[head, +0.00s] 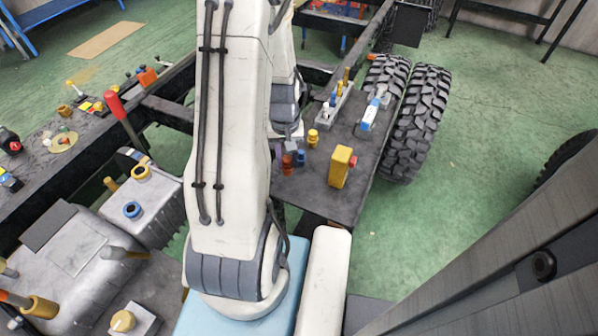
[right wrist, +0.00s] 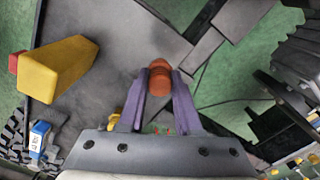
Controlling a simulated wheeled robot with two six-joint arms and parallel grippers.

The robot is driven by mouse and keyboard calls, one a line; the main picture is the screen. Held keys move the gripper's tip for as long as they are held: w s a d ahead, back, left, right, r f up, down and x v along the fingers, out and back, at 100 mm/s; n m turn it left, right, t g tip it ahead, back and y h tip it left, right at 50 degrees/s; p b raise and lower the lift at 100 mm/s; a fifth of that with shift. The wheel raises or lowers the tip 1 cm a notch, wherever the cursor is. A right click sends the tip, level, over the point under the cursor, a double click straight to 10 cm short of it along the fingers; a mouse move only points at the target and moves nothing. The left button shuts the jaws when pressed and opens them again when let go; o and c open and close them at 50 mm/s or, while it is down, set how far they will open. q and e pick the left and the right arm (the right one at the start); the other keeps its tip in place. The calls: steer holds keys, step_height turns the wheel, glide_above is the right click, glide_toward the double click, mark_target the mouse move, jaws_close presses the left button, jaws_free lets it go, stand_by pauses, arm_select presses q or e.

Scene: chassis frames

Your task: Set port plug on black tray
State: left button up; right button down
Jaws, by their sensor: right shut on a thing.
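An orange-red plug (right wrist: 159,78), which I take to be the port plug, is between the purple fingers of my right gripper (right wrist: 160,92), which is shut on it. In the head view the plug (head: 287,164) shows low beside my white arm, and my right gripper (head: 283,148) is partly hidden by that arm. The black tray (head: 335,205) is the dark flat plate right of the arm. The plug is over or near its left part; I cannot tell whether it touches. My left gripper is not in view.
A red-handled lever (head: 115,107) rises at left. The plate's front is bare.

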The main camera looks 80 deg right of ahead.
mark_target(287, 174)
steer(key=shift+f, duration=2.95)
steer(key=shift+f, duration=0.15)
steer(key=c, duration=0.6)
jaws_free()
step_height(287, 174, up, 12)
steer(key=shift+r, duration=0.15)
